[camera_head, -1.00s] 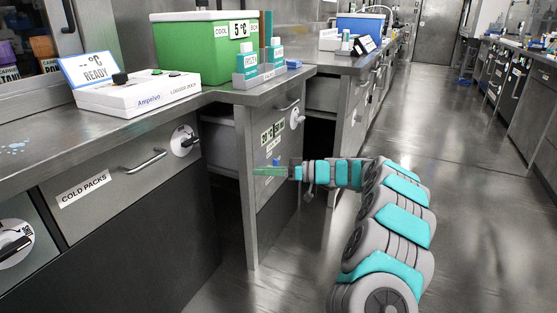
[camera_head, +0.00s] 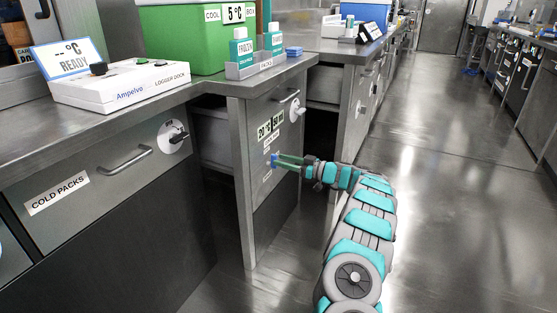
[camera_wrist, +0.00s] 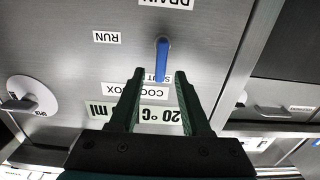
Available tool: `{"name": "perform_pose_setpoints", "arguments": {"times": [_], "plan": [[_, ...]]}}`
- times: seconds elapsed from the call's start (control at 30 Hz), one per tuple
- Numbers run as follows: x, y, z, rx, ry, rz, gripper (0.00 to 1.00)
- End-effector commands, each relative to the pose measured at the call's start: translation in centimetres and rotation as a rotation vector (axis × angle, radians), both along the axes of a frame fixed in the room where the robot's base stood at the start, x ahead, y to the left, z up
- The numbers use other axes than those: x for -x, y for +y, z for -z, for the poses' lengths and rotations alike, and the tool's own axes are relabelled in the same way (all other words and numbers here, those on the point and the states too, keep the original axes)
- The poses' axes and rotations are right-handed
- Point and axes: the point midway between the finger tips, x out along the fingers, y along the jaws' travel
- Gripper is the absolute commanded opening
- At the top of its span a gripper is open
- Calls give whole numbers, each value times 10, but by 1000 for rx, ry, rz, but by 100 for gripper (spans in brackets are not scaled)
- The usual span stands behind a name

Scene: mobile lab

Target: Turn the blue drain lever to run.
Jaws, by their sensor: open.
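The blue drain lever (camera_wrist: 162,60) is on the grey cabinet front, and a small part of it shows in the head view (camera_head: 274,160). In the wrist view, which is upside down, it points down the picture and its end overlaps the SHUT label (camera_wrist: 154,77). The RUN label (camera_wrist: 107,37) is to its left, and the DRAIN label (camera_wrist: 166,3) is above it. My gripper (camera_wrist: 156,76) is open, its green fingers on either side of the lever's end with gaps visible. My gripper also shows at the panel in the head view (camera_head: 278,160).
A green cool box (camera_head: 185,45) and a bottle rack (camera_head: 258,67) stand on the counter above. The floor to the right is clear.

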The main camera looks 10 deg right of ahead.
Motion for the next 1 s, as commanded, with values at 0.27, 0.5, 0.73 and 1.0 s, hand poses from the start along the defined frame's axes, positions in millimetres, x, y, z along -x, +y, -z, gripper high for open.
{"name": "perform_pose_setpoints", "arguments": {"times": [0.27,0.5,0.73,1.0], "plan": [[-12,17,-1,1,-1,-1,48],[-12,17,-1,-1,-1,-1,48],[-12,17,-1,-1,-1,-1,22],[-12,17,-1,0,0,-1,0]]}}
